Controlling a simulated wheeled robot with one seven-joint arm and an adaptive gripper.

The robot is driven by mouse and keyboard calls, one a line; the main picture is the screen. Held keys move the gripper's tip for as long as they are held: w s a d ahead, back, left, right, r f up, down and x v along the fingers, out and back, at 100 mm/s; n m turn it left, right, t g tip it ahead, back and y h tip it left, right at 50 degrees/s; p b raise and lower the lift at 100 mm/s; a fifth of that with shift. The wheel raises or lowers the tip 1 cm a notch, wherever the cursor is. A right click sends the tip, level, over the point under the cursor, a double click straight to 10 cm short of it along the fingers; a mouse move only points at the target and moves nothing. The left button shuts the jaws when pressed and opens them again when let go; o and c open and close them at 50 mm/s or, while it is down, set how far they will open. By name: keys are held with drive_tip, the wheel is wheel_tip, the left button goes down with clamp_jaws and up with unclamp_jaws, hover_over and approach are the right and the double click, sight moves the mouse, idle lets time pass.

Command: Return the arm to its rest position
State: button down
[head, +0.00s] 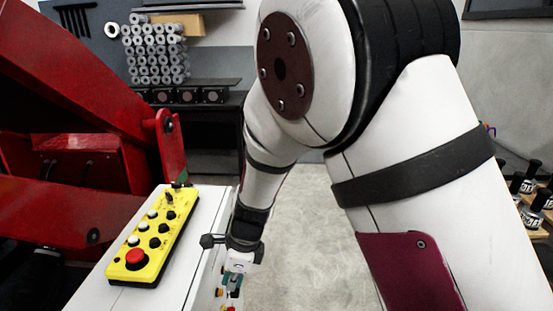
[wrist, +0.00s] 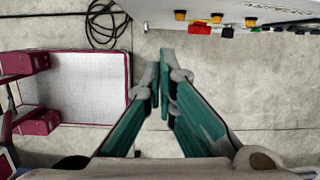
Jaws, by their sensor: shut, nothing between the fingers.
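My arm, white with black bands and dark red covers, fills the middle and right of the head view. It bends down to my gripper (head: 234,288), which hangs just right of the white cabinet's edge. In the wrist view my gripper (wrist: 165,58) shows two teal fingers with grey tips close together, with nothing between them. Bare grey floor lies beyond the fingertips. In the head view the fingertips are small and partly lost against the cabinet's side.
A yellow control box (head: 153,240) with a red button and several black and white knobs lies on the white cabinet (head: 190,262). A red machine (head: 75,95) stands at the left. Coloured connectors (wrist: 200,28) line the cabinet in the wrist view. A black cable (wrist: 104,22) lies on the floor.

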drive_tip(key=s+d+r+n+t, duration=0.25)
drive_tip(key=d+r+n, duration=0.55)
drive_tip(key=d+r, duration=0.8)
drive_tip(key=s+d+r+n+t+h, duration=0.3)
drive_tip(key=s+d+r+n, duration=0.6)
drive_tip(key=s+d, duration=0.5)
drive_tip(key=shift+s+d+r+b, duration=0.3)
drive_tip(key=shift+d+r, duration=0.1)
drive_tip(key=shift+r, duration=0.2)
